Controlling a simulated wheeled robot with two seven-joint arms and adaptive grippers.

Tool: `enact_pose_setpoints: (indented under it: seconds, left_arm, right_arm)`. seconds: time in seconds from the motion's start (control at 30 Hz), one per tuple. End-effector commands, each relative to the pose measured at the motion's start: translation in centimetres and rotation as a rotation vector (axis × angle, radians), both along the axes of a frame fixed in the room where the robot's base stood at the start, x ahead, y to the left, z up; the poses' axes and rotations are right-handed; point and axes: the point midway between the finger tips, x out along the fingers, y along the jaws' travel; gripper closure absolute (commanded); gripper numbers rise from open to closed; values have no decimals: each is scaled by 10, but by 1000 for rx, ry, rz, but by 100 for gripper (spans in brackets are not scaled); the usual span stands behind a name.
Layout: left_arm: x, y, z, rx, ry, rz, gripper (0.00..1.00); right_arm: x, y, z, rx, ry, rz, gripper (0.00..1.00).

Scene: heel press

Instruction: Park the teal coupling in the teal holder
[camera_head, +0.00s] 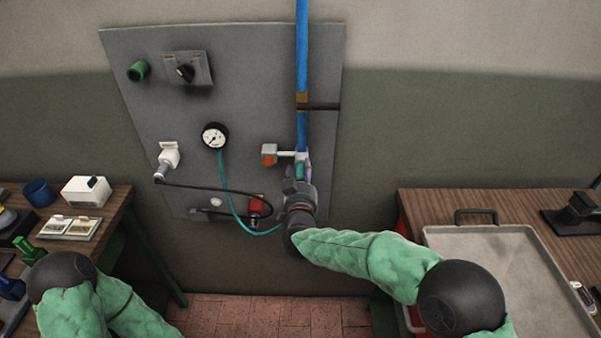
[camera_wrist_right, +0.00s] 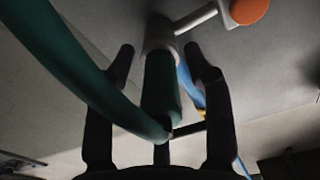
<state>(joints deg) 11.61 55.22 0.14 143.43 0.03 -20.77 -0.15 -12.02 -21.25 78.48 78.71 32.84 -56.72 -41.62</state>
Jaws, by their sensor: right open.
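The teal coupling (camera_wrist_right: 160,88) stands between the two fingers of my right gripper (camera_wrist_right: 160,50) in the right wrist view. The fingers are open, with a visible gap on each side of it. Its top end meets a pale grey fitting (camera_wrist_right: 159,33). A teal hose (camera_head: 224,186) hangs from the gauge and runs behind my right gripper (camera_head: 300,174) in the head view, where the coupling is mostly hidden. A green cylinder (camera_head: 138,71) sits at the panel's upper left; I cannot tell whether it is the teal holder. My left gripper is out of view.
The grey wall panel (camera_head: 250,90) carries a gauge (camera_head: 215,136), a black knob (camera_head: 185,72), a red part (camera_head: 257,206) with a black cable, and an orange-ended lever (camera_head: 269,155) beside the fitting. A blue pipe (camera_head: 302,50) descends above. A tray (camera_head: 500,255) lies on the right bench.

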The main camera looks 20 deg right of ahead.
Motion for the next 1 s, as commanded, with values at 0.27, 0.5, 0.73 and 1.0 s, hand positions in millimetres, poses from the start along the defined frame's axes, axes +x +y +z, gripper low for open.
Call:
enact_pose_setpoints:
  seconds: [0.27,0.5,0.73,1.0]
  left_arm:
    - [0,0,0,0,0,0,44]
    - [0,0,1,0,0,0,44]
    - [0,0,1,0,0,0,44]
    - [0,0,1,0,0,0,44]
  right_arm:
    - [0,0,0,0,-1,-1,48]
    - [0,0,1,1,-1,-1,48]
    - [0,0,0,1,-1,-1,64]
    - [0,0,0,0,-1,-1,100]
